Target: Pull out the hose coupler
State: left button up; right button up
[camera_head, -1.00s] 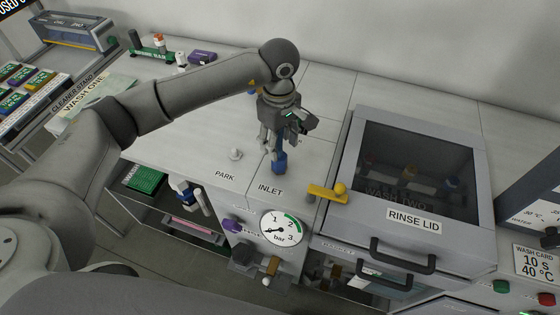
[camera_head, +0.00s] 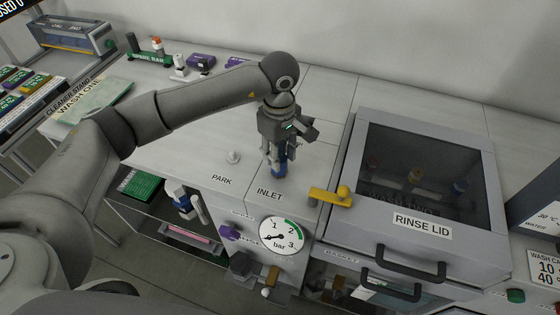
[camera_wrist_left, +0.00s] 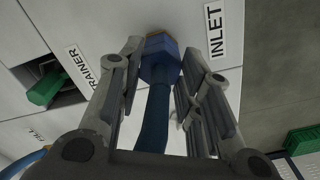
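The hose coupler is a blue fitting at the INLET label; it shows in the head view (camera_head: 280,171) and in the wrist view (camera_wrist_left: 159,62), with a brass-coloured ring at its far end. A blue hose (camera_wrist_left: 153,118) runs from it back between my fingers. My left gripper (camera_head: 275,160) points down over the coupler. In the wrist view its two fingers (camera_wrist_left: 161,50) stand one on each side of the coupler, with narrow gaps, so it looks open around it. The fingers partly hide the coupler in the head view. My right gripper is out of view.
A yellow lever (camera_head: 330,197) stands just right of the inlet, before the rinse lid (camera_head: 421,226). A small pale knob (camera_head: 233,157) is by PARK. A pressure gauge (camera_head: 281,236) is on the front panel below. The worktop behind the gripper is clear.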

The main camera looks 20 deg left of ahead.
pick_arm(q)
grip_shut()
jog(key=shift+r, duration=0.65)
jog(key=shift+r+p, duration=1.15)
jog(key=shift+r, duration=1.95)
